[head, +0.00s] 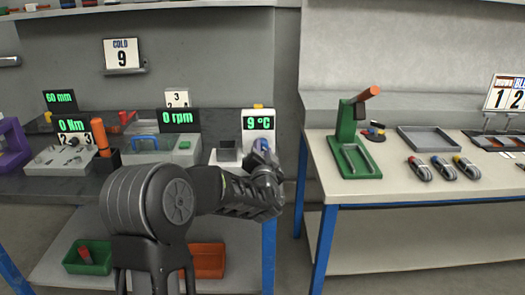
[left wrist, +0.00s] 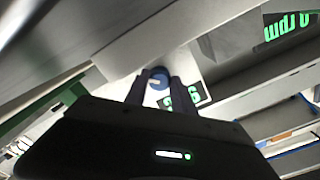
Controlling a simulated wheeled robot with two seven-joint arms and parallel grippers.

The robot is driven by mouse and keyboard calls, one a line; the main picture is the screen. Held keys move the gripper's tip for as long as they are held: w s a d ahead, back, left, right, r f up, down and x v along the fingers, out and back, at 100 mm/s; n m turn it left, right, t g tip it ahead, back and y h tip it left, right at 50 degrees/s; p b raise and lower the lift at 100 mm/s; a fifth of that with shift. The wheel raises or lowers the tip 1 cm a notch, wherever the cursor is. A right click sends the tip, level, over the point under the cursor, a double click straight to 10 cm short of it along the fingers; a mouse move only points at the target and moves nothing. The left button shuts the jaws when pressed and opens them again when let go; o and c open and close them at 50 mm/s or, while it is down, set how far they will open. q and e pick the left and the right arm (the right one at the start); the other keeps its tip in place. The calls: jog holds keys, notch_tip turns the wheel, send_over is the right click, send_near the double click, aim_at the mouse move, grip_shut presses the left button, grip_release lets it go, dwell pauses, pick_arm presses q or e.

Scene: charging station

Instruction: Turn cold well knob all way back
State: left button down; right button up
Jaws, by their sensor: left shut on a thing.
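The cold well is a white unit with a green "9 °C" display (head: 258,122) at the right end of the dark left bench. Its blue knob (left wrist: 158,82) with a pale mark shows between my fingers in the left wrist view. My left gripper (left wrist: 153,88) is shut on the knob, one finger on each side. In the head view my left gripper (head: 262,158) reaches the unit's front and hides most of the knob. My right gripper is not in view.
A "0 rpm" display (head: 179,120) stands left of the cold well. A grey tray with holes (head: 60,160) and a purple device (head: 14,148) are farther left. The right bench holds a green press (head: 352,150) and a grey tray (head: 430,139). A gap separates the benches.

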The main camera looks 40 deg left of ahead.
pick_arm(q)
jog(key=shift+f+n, duration=0.1)
jog(key=shift+n, duration=0.2)
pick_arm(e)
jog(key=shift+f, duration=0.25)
pick_arm(q)
jog(key=n+b, duration=0.3)
jog(key=n, duration=0.1)
jog(key=shift+f, duration=0.1)
jog(key=n+b, duration=0.3)
jog(key=n, duration=0.1)
jog(key=shift+n, duration=0.3)
jog(key=n+b, duration=0.4)
jog(key=n, duration=0.1)
jog(key=shift+d, duration=0.1)
jog(key=shift+n+b, duration=1.25)
jog(key=shift+n, duration=1.15)
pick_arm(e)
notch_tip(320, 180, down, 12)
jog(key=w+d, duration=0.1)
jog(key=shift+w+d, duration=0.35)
pick_arm(q)
jog(key=c, duration=1.3)
grip_release()
jog(key=shift+c, duration=0.2)
jog(key=shift+r, duration=0.2)
